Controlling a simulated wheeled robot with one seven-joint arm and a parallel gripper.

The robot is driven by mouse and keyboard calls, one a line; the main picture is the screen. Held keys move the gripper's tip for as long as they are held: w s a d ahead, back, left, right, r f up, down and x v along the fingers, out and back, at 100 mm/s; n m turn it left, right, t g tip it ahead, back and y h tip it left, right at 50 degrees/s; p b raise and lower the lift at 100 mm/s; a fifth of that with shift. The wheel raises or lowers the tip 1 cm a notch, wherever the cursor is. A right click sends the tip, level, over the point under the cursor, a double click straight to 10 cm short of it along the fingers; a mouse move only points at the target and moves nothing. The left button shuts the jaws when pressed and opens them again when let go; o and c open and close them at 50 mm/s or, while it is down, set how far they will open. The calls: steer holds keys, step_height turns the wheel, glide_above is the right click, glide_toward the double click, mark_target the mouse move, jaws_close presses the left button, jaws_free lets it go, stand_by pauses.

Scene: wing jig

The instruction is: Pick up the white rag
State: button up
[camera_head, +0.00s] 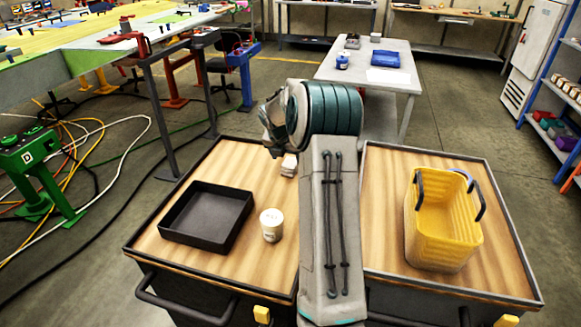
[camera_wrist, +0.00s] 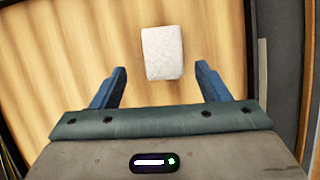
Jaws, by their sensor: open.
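The white rag (camera_wrist: 162,53) lies on the wooden cart top (camera_wrist: 60,60) in the wrist view, as a small folded rectangle. It sits ahead of and between the two blue fingers of my gripper (camera_wrist: 160,86), which are spread apart with nothing between them. In the head view a small white item (camera_head: 289,165), which looks like the rag, shows just left of my arm and is partly hidden by it. My gripper is mostly hidden behind my wrist there.
On the cart, a black tray (camera_head: 207,216) and a white cup-like container (camera_head: 271,225) stand to the left. A yellow basket (camera_head: 442,222) with dark handles stands to the right. A raised rim (camera_head: 150,210) edges the cart. A grey table (camera_head: 345,68) stands beyond.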

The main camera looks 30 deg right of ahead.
mark_target(290, 163)
steer(key=x, duration=0.5)
steer(key=shift+s+d+p, duration=0.15)
steer(key=shift+p, duration=0.2)
steer(key=shift+r, duration=0.1)
steer(key=c, duration=1.1)
steer(key=shift+o, duration=0.2)
steer(key=shift+r, duration=0.1)
